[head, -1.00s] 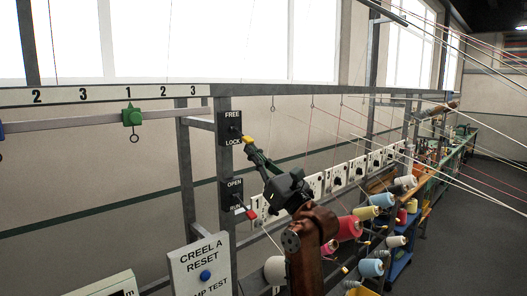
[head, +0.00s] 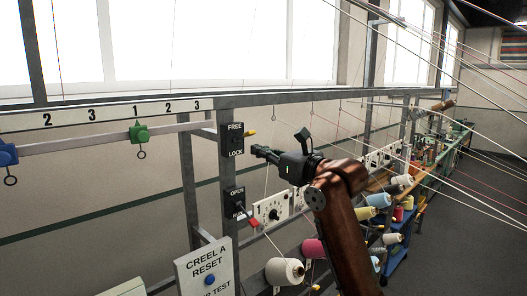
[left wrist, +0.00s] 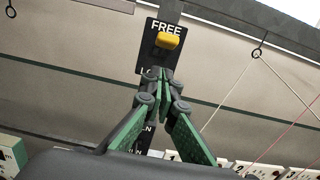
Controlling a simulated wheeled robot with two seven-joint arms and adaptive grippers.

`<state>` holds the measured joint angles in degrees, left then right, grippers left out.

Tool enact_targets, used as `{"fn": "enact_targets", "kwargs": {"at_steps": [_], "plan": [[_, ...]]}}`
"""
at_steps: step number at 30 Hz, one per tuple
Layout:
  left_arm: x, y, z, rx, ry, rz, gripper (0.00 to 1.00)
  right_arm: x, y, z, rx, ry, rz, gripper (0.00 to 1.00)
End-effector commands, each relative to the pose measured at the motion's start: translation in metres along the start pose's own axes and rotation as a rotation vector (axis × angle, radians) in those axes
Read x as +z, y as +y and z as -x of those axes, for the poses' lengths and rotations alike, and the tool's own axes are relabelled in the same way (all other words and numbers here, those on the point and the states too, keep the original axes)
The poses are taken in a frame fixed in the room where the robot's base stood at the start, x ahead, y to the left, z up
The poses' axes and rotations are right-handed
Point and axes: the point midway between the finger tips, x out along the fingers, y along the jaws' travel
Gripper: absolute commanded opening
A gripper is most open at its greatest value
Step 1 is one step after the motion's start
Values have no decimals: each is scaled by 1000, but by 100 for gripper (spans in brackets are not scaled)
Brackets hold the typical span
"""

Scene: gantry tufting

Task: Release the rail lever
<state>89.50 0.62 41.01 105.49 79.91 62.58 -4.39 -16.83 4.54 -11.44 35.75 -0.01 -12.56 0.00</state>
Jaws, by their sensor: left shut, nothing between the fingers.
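The rail lever has a yellow knob (head: 250,132) and sticks out from a black plate (head: 232,146) marked FREE at the top and LOCK at the bottom. The knob stands level with the FREE end. In the left wrist view the yellow knob (left wrist: 167,40) sits just under the word FREE, and the LOCK word is mostly hidden behind my fingers. My left gripper (head: 259,151) is shut and empty, just below and to the right of the knob, apart from it. In the left wrist view its closed fingertips (left wrist: 165,75) show below the knob. My right gripper is not in view.
Below is an OPEN plate (head: 234,199) with a red-tipped lever (head: 253,222). A rail (head: 90,142) carries a green clamp (head: 139,133) and a blue one (head: 6,154). A reset panel (head: 205,264) stands lower left. Thread cones (head: 285,271) and threads fill the right.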

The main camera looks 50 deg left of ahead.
Motion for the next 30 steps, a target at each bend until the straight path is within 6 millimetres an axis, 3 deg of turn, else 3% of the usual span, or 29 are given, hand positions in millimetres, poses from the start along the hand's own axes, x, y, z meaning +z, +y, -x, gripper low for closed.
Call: {"fn": "enact_targets", "kwargs": {"at_steps": [7,18,24,30], "plan": [[-39,2,15,2,3,-1,0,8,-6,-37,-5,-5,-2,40],[-15,2,92,1,1,-1,0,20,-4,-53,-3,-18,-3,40],[-10,2,109,3,2,0,0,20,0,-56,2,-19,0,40],[-9,3,112,4,3,0,0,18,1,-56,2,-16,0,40]]}}
